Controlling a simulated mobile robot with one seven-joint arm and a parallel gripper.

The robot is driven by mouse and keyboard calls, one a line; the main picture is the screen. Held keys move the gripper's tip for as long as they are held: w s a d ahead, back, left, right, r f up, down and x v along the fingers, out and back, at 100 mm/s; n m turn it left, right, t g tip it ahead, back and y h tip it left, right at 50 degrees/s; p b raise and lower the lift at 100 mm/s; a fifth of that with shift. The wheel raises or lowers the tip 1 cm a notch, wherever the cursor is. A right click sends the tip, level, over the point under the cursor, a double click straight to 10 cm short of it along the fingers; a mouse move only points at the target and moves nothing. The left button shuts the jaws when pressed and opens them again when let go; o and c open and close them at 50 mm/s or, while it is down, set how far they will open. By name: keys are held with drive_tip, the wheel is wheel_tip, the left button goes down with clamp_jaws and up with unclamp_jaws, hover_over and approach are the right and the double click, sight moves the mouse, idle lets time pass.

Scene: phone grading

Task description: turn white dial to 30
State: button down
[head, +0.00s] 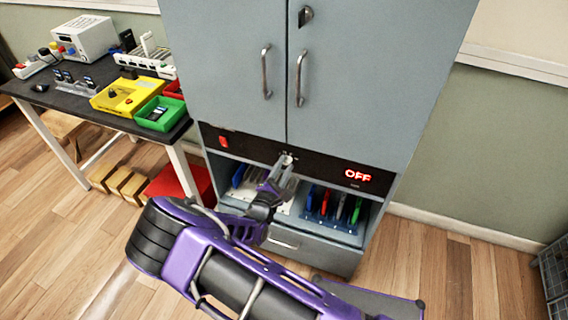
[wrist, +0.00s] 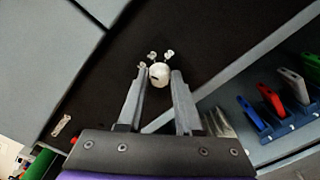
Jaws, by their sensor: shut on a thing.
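The white dial (wrist: 159,74) sits on the dark panel of the grey cabinet, with several small pale marks around it. In the head view the dial (head: 287,158) shows just past the tips of my gripper (head: 284,165). In the wrist view my gripper (wrist: 158,80) has one finger on each side of the dial and is shut on it. The dial's pointer and the values of its marks are too small to read. A red display (head: 358,176) on the same panel reads OFF.
A red switch (head: 223,141) is at the panel's left. Below the panel, an open bay holds several coloured upright items in a blue rack (head: 333,222). Cabinet doors (head: 345,80) are closed above. A dark table (head: 75,97) with trays stands at left.

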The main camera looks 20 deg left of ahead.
drive_tip(key=m, duration=0.3)
drive_tip(key=shift+w+d+m, duration=0.1)
drive_tip(key=shift+m, duration=2.2)
drive_tip(key=c, duration=0.6)
unclamp_jaws()
drive_tip(key=shift+f, duration=0.1)
drive_tip(key=s+a, duration=0.1)
drive_tip(key=s, duration=1.6)
drive_tip(key=shift+s+a, duration=0.2)
